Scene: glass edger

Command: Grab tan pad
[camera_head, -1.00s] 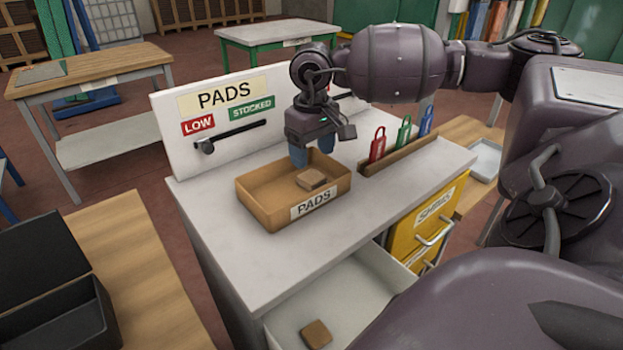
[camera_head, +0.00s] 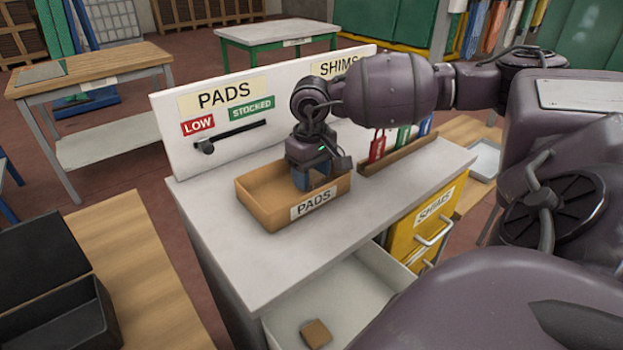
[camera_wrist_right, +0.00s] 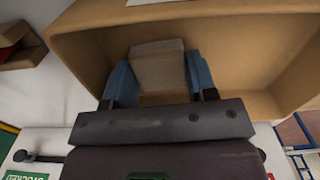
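A tan pad (camera_wrist_right: 157,64) lies in the cardboard PADS box (camera_head: 262,211) on the cabinet top. My right gripper (camera_head: 314,183) is lowered into the box, hiding that pad in the head view. In the right wrist view, the blue fingers of the gripper (camera_wrist_right: 160,78) are spread, one on each side of the pad. I cannot tell whether they touch it. Another tan pad (camera_head: 316,333) lies in the open white drawer (camera_head: 352,290) below. My left gripper is not in view.
A white sign panel (camera_head: 172,135) with a LOW/STOCKED slider stands behind the box. A rack with red, green and blue tags (camera_head: 398,153) is to the right. A yellow SHIMS drawer front (camera_head: 436,215) is below. A black case (camera_head: 60,320) sits at lower left.

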